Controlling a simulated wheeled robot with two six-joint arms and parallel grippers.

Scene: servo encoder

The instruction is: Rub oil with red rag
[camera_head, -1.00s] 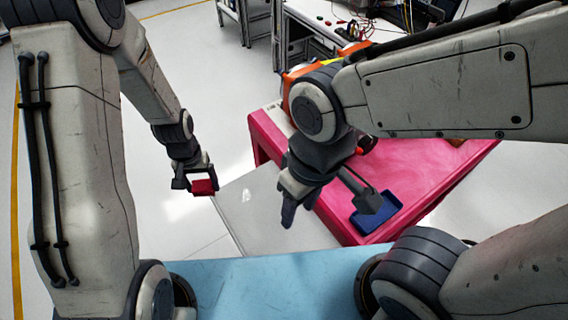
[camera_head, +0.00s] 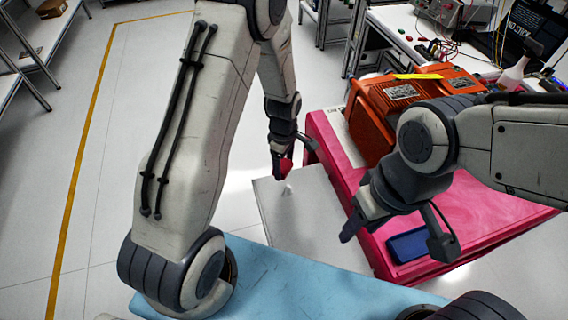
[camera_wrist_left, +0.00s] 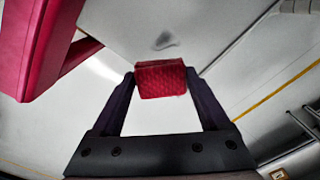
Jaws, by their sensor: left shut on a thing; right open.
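My left gripper (camera_head: 281,158) is shut on the red rag (camera_head: 286,168). In the left wrist view the rag (camera_wrist_left: 161,79) sits between the two fingertips (camera_wrist_left: 161,82). A small oil spot (camera_head: 287,190) lies on the pale grey panel (camera_head: 312,222), just below the rag in the head view. The spot (camera_wrist_left: 163,41) shows as a grey smear beyond the rag in the wrist view, apart from it in the picture. Whether the rag touches the panel I cannot tell. My right gripper (camera_head: 396,236) is open and empty over the pink table's near left part.
The pink table (camera_head: 480,225) stands right of the panel. It bears an orange machine (camera_head: 375,115) and a blue tray (camera_head: 408,245) near my right gripper. A workbench (camera_head: 395,25) with electronics stands behind. Open floor (camera_head: 110,200) lies to the left.

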